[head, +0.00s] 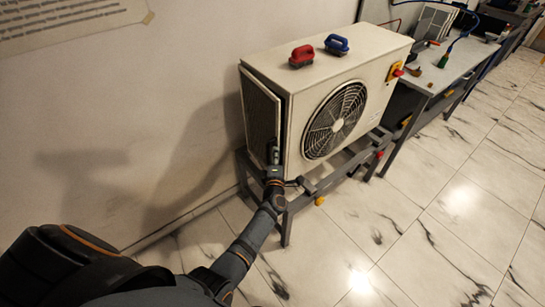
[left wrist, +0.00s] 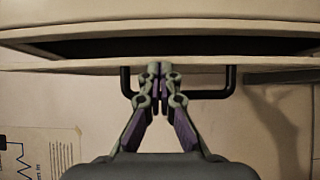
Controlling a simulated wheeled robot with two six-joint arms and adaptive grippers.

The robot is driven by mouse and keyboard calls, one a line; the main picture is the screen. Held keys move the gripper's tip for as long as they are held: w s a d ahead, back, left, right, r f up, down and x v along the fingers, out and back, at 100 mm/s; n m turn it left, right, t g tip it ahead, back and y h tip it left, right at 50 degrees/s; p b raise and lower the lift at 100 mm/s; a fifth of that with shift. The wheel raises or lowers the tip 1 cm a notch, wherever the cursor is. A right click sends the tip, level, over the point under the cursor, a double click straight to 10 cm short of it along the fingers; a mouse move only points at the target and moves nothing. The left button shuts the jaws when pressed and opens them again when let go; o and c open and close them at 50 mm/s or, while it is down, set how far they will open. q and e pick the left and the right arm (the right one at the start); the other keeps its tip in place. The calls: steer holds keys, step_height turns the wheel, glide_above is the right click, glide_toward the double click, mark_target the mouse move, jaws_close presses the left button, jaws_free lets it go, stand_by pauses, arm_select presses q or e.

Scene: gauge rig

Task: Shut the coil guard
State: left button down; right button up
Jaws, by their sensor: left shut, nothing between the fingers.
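The coil guard (head: 259,115) is a flat mesh panel on the left end of the white outdoor unit (head: 345,60). It stands slightly ajar, with a dark gap along its front edge. In the left wrist view the guard's pale edge (left wrist: 60,67) runs across the top, with the dark opening behind it. A black bar handle (left wrist: 212,95) sticks out from the guard. My left gripper (head: 274,150) is shut and empty at the guard's outer face. In the left wrist view its fingertips (left wrist: 160,74) are within the handle's span, close to the guard; contact is unclear.
The unit rests on a grey metal stand (head: 330,181). A workbench (head: 440,75) stands to the right. A wall is on the left; the tiled floor in front is clear.

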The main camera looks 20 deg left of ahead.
arm_select(q)
steer(key=shift+w+d, duration=0.35)
steer(key=shift+w, duration=0.05)
arm_select(e)
steer(key=shift+d, duration=0.55)
